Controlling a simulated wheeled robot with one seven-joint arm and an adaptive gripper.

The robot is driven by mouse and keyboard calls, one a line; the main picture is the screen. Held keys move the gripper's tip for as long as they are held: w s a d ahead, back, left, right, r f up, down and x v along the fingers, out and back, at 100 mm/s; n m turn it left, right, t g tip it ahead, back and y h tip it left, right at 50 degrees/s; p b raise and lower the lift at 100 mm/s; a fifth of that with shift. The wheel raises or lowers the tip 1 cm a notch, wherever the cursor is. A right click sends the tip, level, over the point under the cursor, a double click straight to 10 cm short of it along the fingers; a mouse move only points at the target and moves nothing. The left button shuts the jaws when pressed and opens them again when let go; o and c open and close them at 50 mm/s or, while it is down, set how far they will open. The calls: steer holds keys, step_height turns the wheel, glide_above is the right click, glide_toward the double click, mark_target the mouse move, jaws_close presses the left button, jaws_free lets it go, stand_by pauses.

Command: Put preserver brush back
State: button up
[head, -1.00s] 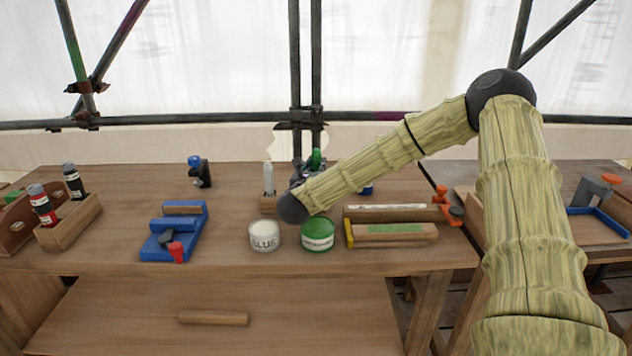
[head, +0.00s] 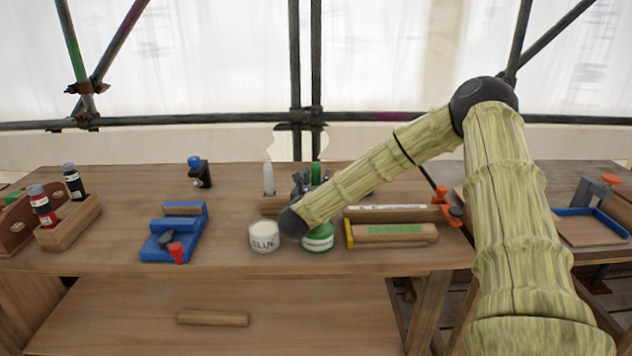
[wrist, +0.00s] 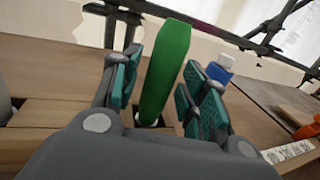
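The green-handled brush, which I take to be the preserver brush (wrist: 168,65), stands nearly upright between the fingers of my gripper (wrist: 165,85) in the wrist view. Gaps show between the handle and both teal finger pads, so the gripper is open around it. The brush's pale lower end meets a dark opening in the wood below; how deep it sits is hidden. In the head view the green handle (head: 316,173) rises behind my gripper (head: 306,188), beside a pale brush (head: 268,179) in a wooden holder (head: 271,205). My arm partly covers the green-labelled jar (head: 319,243).
A white glue jar (head: 264,237) stands just left of my arm. Wooden blocks (head: 392,233) lie to the right, a blue fixture (head: 174,236) to the left. Free bench lies between fixture and holder.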

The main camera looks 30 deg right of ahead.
steer(key=shift+r, duration=0.15)
steer(key=b+v, duration=0.2)
steer(key=v, duration=1)
steer(key=shift+s+r, duration=0.1)
